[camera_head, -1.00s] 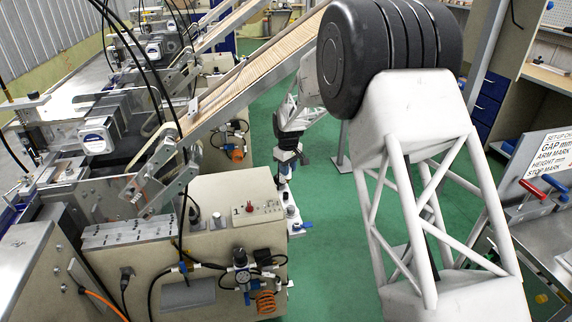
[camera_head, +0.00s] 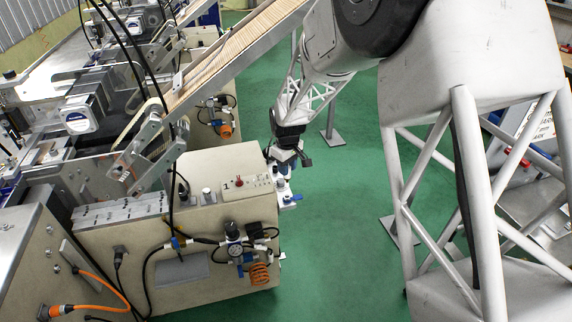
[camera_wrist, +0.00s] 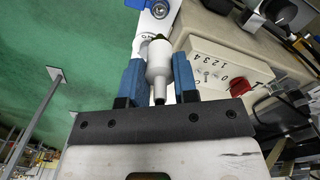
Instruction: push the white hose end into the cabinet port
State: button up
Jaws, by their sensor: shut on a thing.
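My gripper (camera_wrist: 158,80) is shut on the white hose end (camera_wrist: 159,68), which sits between its two blue fingers in the wrist view. The hose end's dark tip points toward a white fitting with a blue part (camera_wrist: 155,18) beside the cabinet. The tip and the fitting overlap in this view, so I cannot tell whether they touch. In the head view my gripper (camera_head: 284,163) hangs just above the fitting (camera_head: 288,198) at the right end of the beige cabinet (camera_head: 210,230). The hose end is too small to make out there. The port's opening is hidden.
A slanted conveyor (camera_head: 235,50) rises behind.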

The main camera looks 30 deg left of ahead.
aim_at(287, 182)
jog(key=shift+f, duration=0.1)
dwell(0.3)
jog(key=shift+f, duration=2.75)
jog(key=shift+f, duration=1.6)
dwell(0.6)
jog(key=o, duration=1)
jog(key=shift+r, duration=0.1)
jog(key=shift+r, duration=3.8)
